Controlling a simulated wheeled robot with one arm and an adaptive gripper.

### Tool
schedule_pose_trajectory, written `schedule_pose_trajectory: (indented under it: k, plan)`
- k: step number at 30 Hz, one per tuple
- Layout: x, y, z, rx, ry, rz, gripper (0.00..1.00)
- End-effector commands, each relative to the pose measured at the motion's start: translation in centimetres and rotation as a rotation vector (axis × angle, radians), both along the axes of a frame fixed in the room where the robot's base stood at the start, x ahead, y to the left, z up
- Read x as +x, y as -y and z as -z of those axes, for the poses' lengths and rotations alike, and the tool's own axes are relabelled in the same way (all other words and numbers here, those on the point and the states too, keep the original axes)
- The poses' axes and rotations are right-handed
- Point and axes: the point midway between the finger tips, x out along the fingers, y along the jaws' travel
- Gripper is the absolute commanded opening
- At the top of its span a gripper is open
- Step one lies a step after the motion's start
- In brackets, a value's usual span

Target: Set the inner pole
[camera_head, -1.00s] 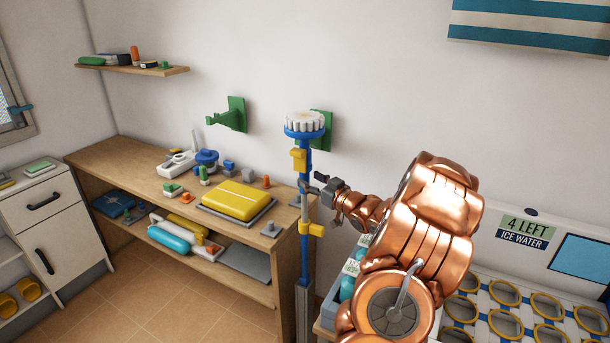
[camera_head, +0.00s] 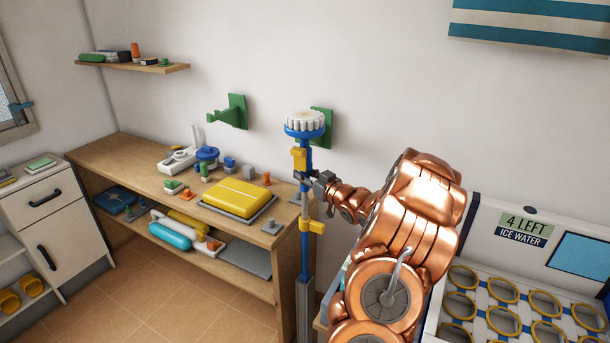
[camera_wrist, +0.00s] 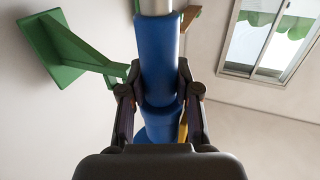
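A tall upright pole (camera_head: 305,245) stands in front of the bench's right end. It has blue sections, two yellow clamps (camera_head: 299,158) and a pale ridged head (camera_head: 305,121) on a blue collar. My gripper (camera_head: 308,180) is at the pole between the two clamps. In the wrist view, its dark fingers (camera_wrist: 159,95) lie on both sides of the blue tube (camera_wrist: 160,60) and look closed against it. A pale, thinner section (camera_wrist: 157,6) rises out of the blue tube. Which section counts as the inner pole is not clear.
Green wall brackets (camera_head: 237,112) are close behind the pole. The wooden bench (camera_head: 120,158) at left carries a yellow case (camera_head: 237,197) and small parts. A white cooler-like unit (camera_head: 487,240) with yellow-ringed holes is at right. Tiled floor (camera_head: 130,290) is clear at lower left.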

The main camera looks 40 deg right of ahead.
Motion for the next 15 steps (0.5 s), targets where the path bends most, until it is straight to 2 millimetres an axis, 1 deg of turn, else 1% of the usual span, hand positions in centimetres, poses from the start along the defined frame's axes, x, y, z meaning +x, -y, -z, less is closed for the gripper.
schedule_pose_trajectory:
  k: [1,8,15]
  plan:
    - [0.00,0.00,0.00,0.000,0.000,0.000,0.24]
    - [0.00,0.00,-0.01,0.000,0.000,0.000,0.00]
    - [0.00,0.01,-0.03,0.000,0.000,0.000,0.00]
